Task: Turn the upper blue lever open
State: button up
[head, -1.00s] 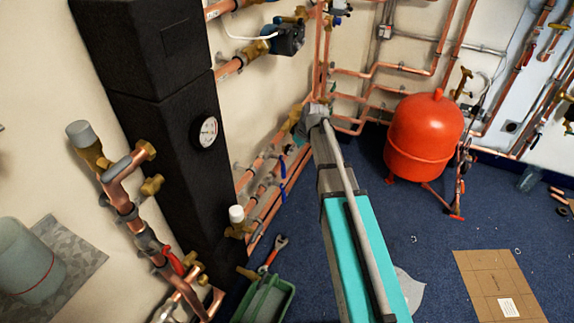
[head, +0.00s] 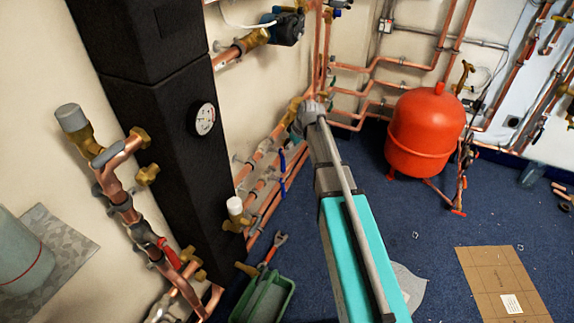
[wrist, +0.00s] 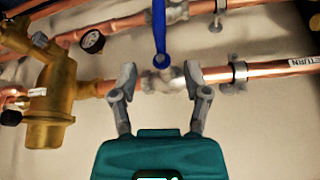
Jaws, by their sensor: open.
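In the wrist view a blue lever (wrist: 159,27) stands lengthwise up the picture, across the run of a copper pipe. Its lower end meets a silver valve body (wrist: 162,79) on that pipe. My gripper (wrist: 160,78) is open and empty, with one finger on each side of the valve body. I cannot tell whether the fingers touch the pipe. In the head view two blue levers show on the low wall pipes, an upper one (head: 282,160) and a lower one (head: 283,186). My arm hides most of the gripper there.
A brass fitting (wrist: 50,95) and a gauge (wrist: 92,41) lie left of my gripper in the wrist view. In the head view a red tank (head: 424,130) stands right, and a green tray (head: 262,300) and cardboard (head: 500,285) lie on the blue floor.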

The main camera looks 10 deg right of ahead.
aim_at(284, 159)
jog(key=shift+b+x, duration=4.6)
jog(key=shift+x, duration=0.7)
